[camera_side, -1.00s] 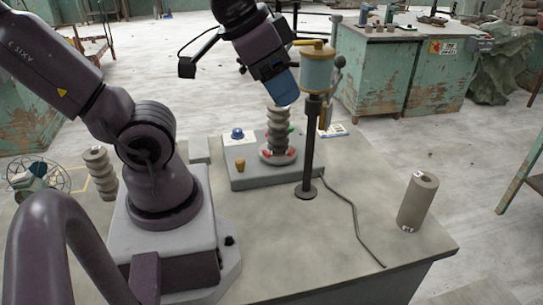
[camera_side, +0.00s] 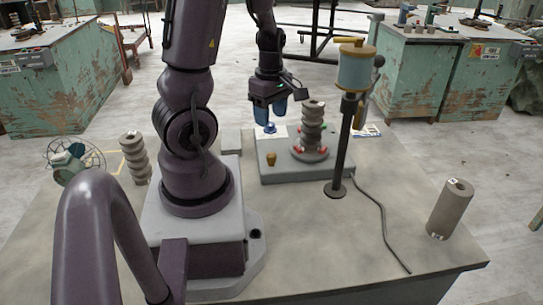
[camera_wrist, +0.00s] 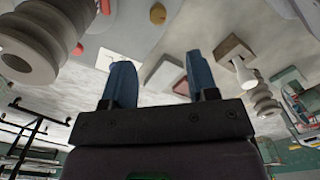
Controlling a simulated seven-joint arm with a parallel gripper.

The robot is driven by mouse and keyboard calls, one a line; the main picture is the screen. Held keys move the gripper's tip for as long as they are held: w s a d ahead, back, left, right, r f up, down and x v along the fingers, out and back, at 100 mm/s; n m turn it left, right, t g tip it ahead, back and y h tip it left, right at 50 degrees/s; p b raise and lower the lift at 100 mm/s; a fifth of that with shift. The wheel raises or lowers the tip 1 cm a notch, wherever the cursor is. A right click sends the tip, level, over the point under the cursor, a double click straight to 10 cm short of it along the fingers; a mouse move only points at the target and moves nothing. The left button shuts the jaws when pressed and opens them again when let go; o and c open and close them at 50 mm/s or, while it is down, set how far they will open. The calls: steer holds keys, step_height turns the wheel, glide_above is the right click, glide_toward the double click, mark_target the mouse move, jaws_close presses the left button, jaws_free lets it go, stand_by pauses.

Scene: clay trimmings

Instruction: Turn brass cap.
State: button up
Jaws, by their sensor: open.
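A small brass-coloured knob (camera_side: 272,159) stands on the front left of the grey base (camera_side: 305,172); it also shows at the top of the wrist view (camera_wrist: 158,14). A canister (camera_side: 356,68) on a dark post has a brass-coloured lid (camera_side: 357,50). I cannot tell for sure which of the two is the cap. My gripper (camera_side: 270,116) points down with its two blue fingers apart, left of the ribbed grey column (camera_side: 313,125) and above the back left of the base. In the wrist view my gripper (camera_wrist: 160,65) is empty between the fingers.
The dark post (camera_side: 342,150) stands right of the base, with a cable (camera_side: 383,215) on the table. A grey cylinder (camera_side: 450,208) is at the right; another ribbed column (camera_side: 134,158) and a fan (camera_side: 73,165) are at the left.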

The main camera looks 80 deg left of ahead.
mark_target(271, 155)
steer(key=shift+n, duration=0.5)
step_height(271, 155, down, 13)
steer(key=shift+w+r, duration=0.1)
steer(key=shift+c, duration=0.3)
steer(key=c, duration=0.9)
